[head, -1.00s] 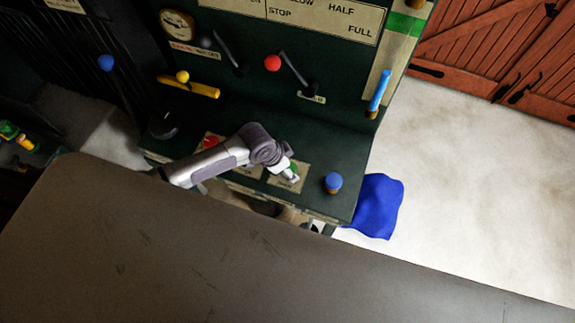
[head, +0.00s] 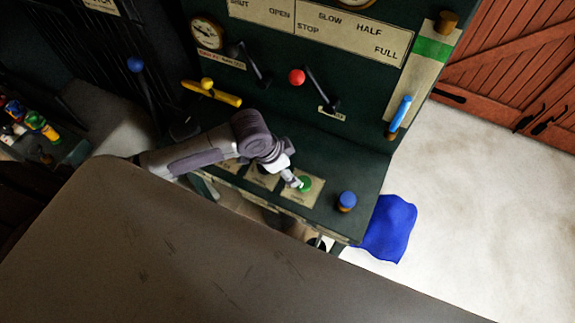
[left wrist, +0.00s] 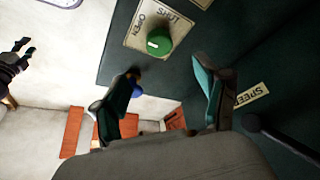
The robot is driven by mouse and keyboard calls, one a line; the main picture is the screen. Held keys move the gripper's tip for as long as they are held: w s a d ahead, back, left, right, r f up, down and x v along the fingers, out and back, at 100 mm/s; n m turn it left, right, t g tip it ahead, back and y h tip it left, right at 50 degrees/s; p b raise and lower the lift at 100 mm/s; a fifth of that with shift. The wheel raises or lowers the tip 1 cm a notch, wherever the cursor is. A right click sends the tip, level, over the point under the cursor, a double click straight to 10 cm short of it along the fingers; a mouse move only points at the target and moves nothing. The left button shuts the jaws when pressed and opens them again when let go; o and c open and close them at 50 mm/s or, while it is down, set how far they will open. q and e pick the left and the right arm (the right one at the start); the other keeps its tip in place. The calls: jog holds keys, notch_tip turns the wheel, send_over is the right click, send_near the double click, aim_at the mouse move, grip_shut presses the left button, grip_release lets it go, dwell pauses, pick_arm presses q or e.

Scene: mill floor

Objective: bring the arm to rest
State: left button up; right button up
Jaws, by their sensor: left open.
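My left arm reaches in from the left over the dark green control panel (head: 375,160). My left gripper (head: 296,183) is beside the green knob (head: 306,185) on its cream plate. In the left wrist view my left gripper (left wrist: 168,92) has its two fingers wide apart with nothing between them. The green knob (left wrist: 159,41) is beyond the fingertips there, on a plate marked OPEN and SHUT. What looks like my right gripper (left wrist: 16,62) shows at the left edge of that view; its jaw state is unclear.
A blue-topped knob (head: 347,201) stands right of the green one. Levers with red (head: 296,77) and yellow (head: 207,84) knobs and a blue handle (head: 399,116) stick out behind. A blue cloth (head: 388,228) lies beside the panel. The floor at right (head: 480,200) is clear.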

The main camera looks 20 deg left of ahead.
pick_arm(q)
jog(key=shift+s+a+r, duration=0.1)
jog(key=shift+s+r, duration=0.05)
jog(key=shift+r, duration=0.2)
dwell(0.3)
jog(key=s+d+r+n, duration=0.2)
jog(key=s+d, duration=0.2)
jog(key=s, duration=0.3)
jog(key=s+a+r+n+y, duration=0.1)
jog(key=s+a+n+y, duration=0.2)
jog(key=s+a+n, duration=0.35)
jog(key=s+f+m+g+b, duration=0.1)
jog(key=s+f+b, duration=0.15)
jog(key=f, duration=1.35)
jog(key=s+f+m+b, duration=0.1)
jog(key=s+f+b, duration=0.15)
jog(key=f, duration=1.35)
jog(key=s+a+f+b, duration=0.2)
jog(key=s+f, duration=0.6)
jog(key=f, duration=0.2)
jog(key=s+a+f+g+b, duration=0.1)
jog(key=s+a+f+b, duration=0.1)
jog(key=s+f, duration=0.5)
notch_tip(320, 180, down, 3)
jog(key=shift+s+r+b, duration=0.1)
jog(key=shift+s+b, duration=0.25)
